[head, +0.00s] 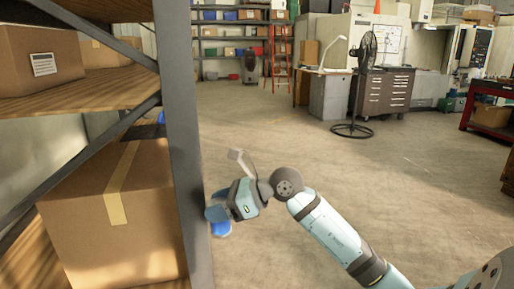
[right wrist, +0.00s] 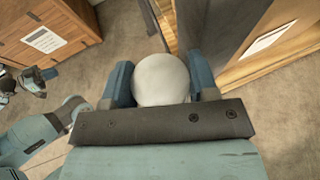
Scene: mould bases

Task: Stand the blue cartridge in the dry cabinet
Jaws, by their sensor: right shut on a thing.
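My right gripper (head: 214,214) reaches in from the right in the head view, beside the grey shelf post. It is shut on the blue cartridge (head: 222,229), whose blue part shows just below the fingers, above the floor. In the right wrist view a pale round end of the cartridge (right wrist: 162,80) sits between the two blue-grey fingers of the right gripper (right wrist: 162,88). The rest of it is hidden. My left gripper does not show in the head view. I cannot make out a dry cabinet for certain in either view.
A wooden rack with a grey post (head: 183,130) stands close on the left, holding cardboard boxes (head: 120,215). The concrete floor (head: 330,170) is open ahead. A fan (head: 366,80), drawer cabinet (head: 385,92), red ladder (head: 280,58) and shelves with bins stand at the back.

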